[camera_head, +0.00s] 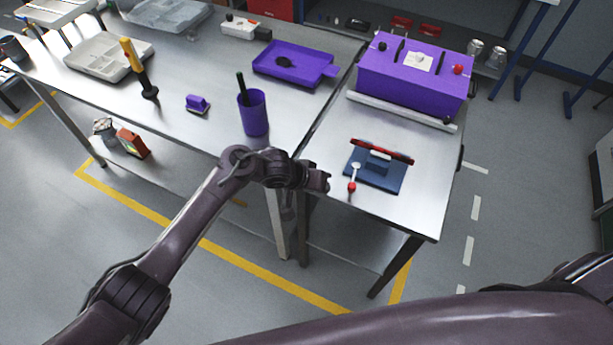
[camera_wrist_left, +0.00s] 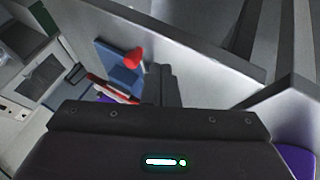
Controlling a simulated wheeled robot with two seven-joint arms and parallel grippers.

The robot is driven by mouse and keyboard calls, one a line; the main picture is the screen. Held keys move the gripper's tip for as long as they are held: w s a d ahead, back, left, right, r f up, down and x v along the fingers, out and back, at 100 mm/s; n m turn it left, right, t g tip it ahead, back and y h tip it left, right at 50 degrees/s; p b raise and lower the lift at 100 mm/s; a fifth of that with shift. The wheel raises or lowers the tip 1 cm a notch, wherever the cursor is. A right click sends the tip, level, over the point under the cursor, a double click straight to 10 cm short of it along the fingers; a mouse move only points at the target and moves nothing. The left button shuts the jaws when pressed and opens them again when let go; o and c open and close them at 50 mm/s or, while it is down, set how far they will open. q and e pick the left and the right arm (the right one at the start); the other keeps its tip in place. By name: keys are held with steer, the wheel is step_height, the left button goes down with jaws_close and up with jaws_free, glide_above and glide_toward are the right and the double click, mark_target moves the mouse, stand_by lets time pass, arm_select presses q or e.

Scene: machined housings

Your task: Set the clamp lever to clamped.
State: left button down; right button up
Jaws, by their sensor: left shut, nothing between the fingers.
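The clamp is a blue base plate (camera_head: 391,182) with a dark red and black bar (camera_head: 385,151) across it, on the right-hand table. Its lever (camera_head: 354,173) is a pale rod ending in a red knob (camera_head: 351,187) at the plate's left front corner, pointing toward the table's front edge. My left gripper (camera_head: 322,183) is shut and empty, left of the knob and apart from it. In the left wrist view the red knob (camera_wrist_left: 134,57) and blue plate (camera_wrist_left: 112,62) show just beyond my left fingers (camera_wrist_left: 160,85). My right gripper is out of view.
A large purple box (camera_head: 400,85) stands behind the clamp, with a metal rail (camera_head: 400,110) before it. The left table holds a purple cup (camera_head: 253,115), a purple tray (camera_head: 295,68) and a yellow-handled tool (camera_head: 135,65). The tabletop right of the plate is clear.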

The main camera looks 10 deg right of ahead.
arm_select(q)
steer(key=v, duration=0.7)
steer(key=shift+s, duration=0.4)
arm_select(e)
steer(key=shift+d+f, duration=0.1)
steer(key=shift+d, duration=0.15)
arm_select(q)
steer(key=shift+d, duration=0.2)
